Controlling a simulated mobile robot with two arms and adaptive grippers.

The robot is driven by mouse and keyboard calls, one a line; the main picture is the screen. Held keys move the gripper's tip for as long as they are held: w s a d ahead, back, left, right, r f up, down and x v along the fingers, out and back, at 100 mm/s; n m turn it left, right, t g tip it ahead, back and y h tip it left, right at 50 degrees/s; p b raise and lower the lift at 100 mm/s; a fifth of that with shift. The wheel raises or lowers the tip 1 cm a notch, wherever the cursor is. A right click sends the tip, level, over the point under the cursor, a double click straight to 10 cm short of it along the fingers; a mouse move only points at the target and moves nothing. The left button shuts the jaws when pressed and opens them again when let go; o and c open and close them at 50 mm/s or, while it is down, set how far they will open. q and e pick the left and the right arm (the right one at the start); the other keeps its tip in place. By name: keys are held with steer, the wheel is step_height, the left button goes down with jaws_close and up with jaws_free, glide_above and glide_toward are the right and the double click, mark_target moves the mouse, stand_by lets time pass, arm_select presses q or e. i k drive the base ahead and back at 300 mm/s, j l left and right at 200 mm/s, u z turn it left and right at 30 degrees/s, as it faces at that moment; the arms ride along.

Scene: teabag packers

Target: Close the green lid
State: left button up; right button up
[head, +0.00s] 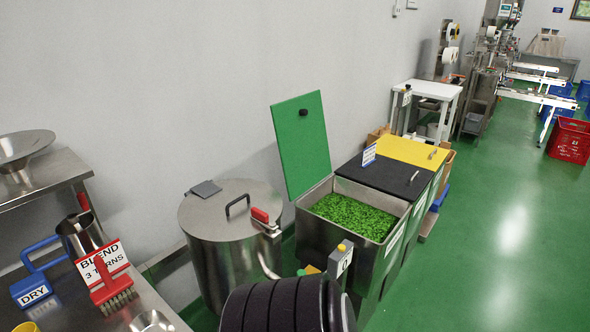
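The green lid (302,150) stands open, raised nearly upright at the back edge of a steel bin (322,228), near the wall. It has a small black knob (303,112) on its upper part. The bin's top is open and shows bright green leaf pieces (352,214) inside. Neither of my grippers shows in the head view.
A black lid (385,176) and a yellow lid (410,151) lie shut on the neighbouring bins to the right. A round steel vat (228,250) stands left of the open bin. A steel table with signs (102,265) is at lower left. Green floor (480,250) is clear on the right.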

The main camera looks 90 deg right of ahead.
mark_target(300, 124)
steer(key=z, duration=3.15)
steer(key=i+l, duration=0.15)
steer(key=l, duration=0.2)
steer(key=i+l+u, duration=0.1)
steer(key=l, duration=0.25)
steer(key=i, duration=0.05)
